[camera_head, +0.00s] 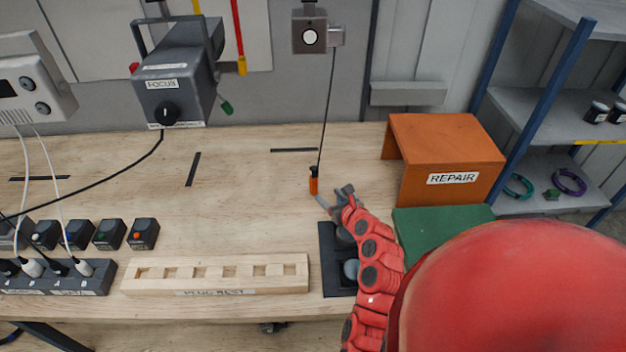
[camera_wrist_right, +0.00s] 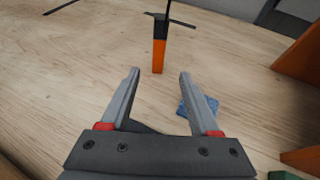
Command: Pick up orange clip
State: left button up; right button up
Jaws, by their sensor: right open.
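The orange clip (camera_head: 314,186) with a black top is upright at the end of a thin dark cord, at or just above the wooden table. It also shows in the right wrist view (camera_wrist_right: 158,55). My right gripper (camera_head: 334,202) is just right of and nearer than the clip in the head view. In the wrist view my right gripper (camera_wrist_right: 158,76) is open and empty; the clip lies ahead, in line with the gap between the fingers, and apart from them. My left gripper is not in view.
An orange REPAIR box (camera_head: 440,150) and a green surface (camera_head: 430,222) are to the right. A pale wooden rack (camera_head: 215,278) and a black tray (camera_head: 329,260) are nearer. A small blue piece (camera_wrist_right: 205,106) lies by the right finger.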

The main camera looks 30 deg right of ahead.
aim_at(315, 188)
jog(key=p+x, duration=0.1)
jog(key=x, duration=0.6)
jog(key=shift+r+p, duration=0.1)
jog(key=shift+p, duration=0.3)
jog(key=shift+w+a+f, duration=0.15)
jog(key=shift+w+f, duration=0.1)
jog(key=shift+w, duration=0.05)
jog(key=shift+w+f+p, duration=0.2)
jog(key=shift+w+p, duration=0.15)
jog(key=shift+w+d+f, duration=0.2)
jog(key=shift+w+f, duration=0.55)
jog(key=shift+w, duration=0.1)
jog(key=shift+w+d+f, duration=0.1)
jog(key=shift+w+f, duration=0.2)
jog(key=shift+w, duration=0.3)
grip_shut()
